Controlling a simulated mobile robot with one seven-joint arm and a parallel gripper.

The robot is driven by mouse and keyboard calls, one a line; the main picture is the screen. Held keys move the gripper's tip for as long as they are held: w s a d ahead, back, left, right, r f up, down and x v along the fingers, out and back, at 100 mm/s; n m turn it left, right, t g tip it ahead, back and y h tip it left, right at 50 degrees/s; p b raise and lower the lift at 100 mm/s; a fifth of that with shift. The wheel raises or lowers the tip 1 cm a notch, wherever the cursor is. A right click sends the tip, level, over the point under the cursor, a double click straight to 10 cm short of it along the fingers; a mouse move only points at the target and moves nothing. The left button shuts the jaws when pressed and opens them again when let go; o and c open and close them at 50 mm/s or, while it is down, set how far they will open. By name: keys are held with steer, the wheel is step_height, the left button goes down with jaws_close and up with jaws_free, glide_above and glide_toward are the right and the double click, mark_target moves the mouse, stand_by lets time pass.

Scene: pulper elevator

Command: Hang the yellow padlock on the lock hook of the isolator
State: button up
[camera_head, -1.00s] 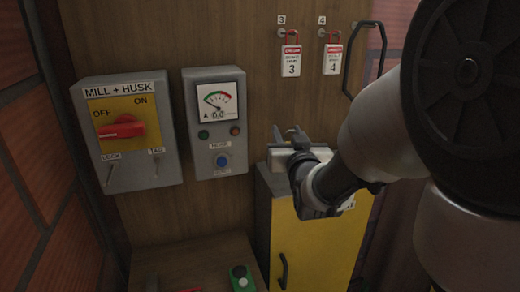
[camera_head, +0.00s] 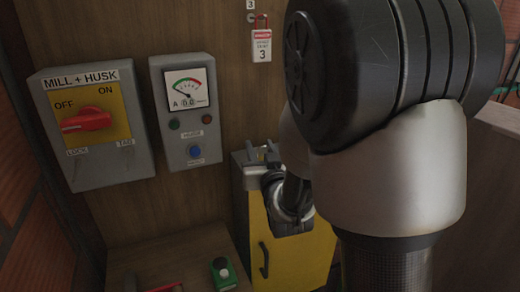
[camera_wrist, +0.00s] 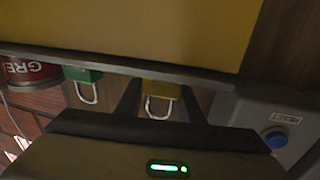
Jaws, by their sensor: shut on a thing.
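The isolator (camera_head: 93,120) is a grey box marked MILL + HUSK at the left of the head view. Its red switch (camera_head: 86,119) sits on a yellow plate. The lock hook (camera_head: 74,170) is a thin metal piece under the LOCK label, lower left. My gripper (camera_head: 266,155) is in front of the yellow cabinet's upper part, right of the isolator and apart from it. In the wrist view the yellow padlock (camera_wrist: 160,90) is between my fingers, its metal shackle pointing down in the picture. The padlock cannot be made out in the head view.
A meter box (camera_head: 188,112) stands between isolator and gripper. The yellow cabinet (camera_head: 295,255) is behind my gripper. A green padlock (camera_wrist: 82,75) and a red can (camera_wrist: 30,70) show in the wrist view.

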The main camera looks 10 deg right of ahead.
steer(key=o, duration=1.1)
steer(key=shift+r+p, duration=0.1)
steer(key=shift+p, duration=0.65)
